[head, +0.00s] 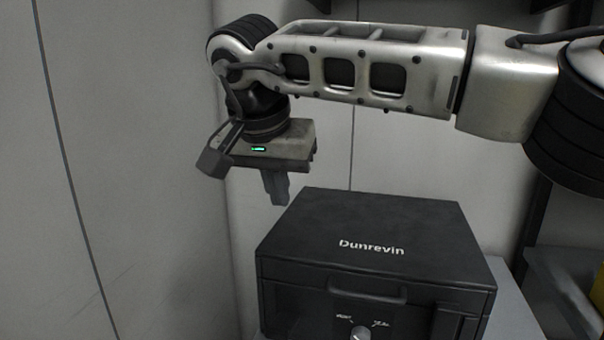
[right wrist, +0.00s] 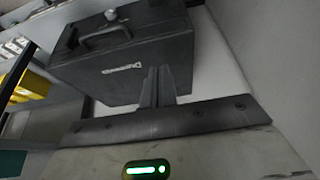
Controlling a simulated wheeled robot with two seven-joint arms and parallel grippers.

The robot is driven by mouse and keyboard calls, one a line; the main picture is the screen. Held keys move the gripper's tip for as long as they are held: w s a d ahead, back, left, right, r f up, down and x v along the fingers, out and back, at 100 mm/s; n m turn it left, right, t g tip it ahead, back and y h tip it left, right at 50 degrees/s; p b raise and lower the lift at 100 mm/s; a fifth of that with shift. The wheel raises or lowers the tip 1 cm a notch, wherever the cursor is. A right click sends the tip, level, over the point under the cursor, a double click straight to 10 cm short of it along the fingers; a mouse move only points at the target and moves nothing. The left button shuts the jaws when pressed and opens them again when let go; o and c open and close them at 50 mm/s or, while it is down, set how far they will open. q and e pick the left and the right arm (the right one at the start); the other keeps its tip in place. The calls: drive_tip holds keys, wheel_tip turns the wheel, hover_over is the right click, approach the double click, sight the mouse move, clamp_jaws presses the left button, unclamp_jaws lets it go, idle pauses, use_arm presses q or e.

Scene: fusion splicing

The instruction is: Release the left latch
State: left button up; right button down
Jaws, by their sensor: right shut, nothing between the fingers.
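A black box lettered "Dunrevin" (head: 375,225) stands with its lid shut on a grey surface. A handle (head: 367,290) and a round silver knob (head: 360,333) show on its front. I cannot make out a left latch; the lower front is cut off by the picture edge. My right gripper (head: 278,198) points down, shut and empty, above and behind the box's back left corner in the head view. In the right wrist view the box (right wrist: 130,60) lies beyond the shut fingers (right wrist: 158,85), which overlap its edge in the picture; contact cannot be told. My left gripper is out of view.
A pale wall (head: 130,180) rises at the left and behind the box. Grey surface (head: 510,300) shows at the box's right. In the right wrist view a yellow object (right wrist: 28,85) sits on shelving at the left.

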drive_tip(key=p+v, duration=0.2)
drive_tip(key=v, duration=1.4)
drive_tip(key=s+a+f+m+g+y, duration=0.7)
drive_tip(key=s+a+f+g+y, duration=0.2)
drive_tip(key=a+f+g+y, duration=0.5)
drive_tip(key=w+d+f+m+t+y, duration=0.2)
drive_tip(key=w+d+m+t+y, duration=0.35)
drive_tip(key=m, duration=0.65)
drive_tip(key=w+d+f+m+t+y, duration=0.2)
drive_tip(key=m+t+y, duration=0.5)
drive_tip(key=m+t, duration=0.3)
drive_tip(key=w+d+f+m+t+h, duration=0.2)
drive_tip(key=d+f+m+t+h, duration=0.45)
drive_tip(key=m, duration=0.45)
drive_tip(key=w+d+f+m+t+h, duration=0.2)
drive_tip(key=d+f+m+t+h, duration=0.4)
drive_tip(key=m, duration=0.5)
drive_tip(key=s+d+f+m+g+h, duration=0.2)
drive_tip(key=s+d+f+m, duration=0.3)
drive_tip(key=f, duration=0.3)
drive_tip(key=s+d+f+m+g+h, duration=0.3)
drive_tip(key=s+d+f+m+h, duration=0.1)
drive_tip(key=f, duration=0.5)
drive_tip(key=s+d+f+m+g+h, duration=0.3)
drive_tip(key=s+d+f+m, duration=0.3)
drive_tip(key=s+f, duration=0.2)
drive_tip(key=shift+s+d+f+m+h, duration=0.3)
drive_tip(key=shift+s+d+f+h, duration=0.1)
drive_tip(key=shift+f, duration=0.35)
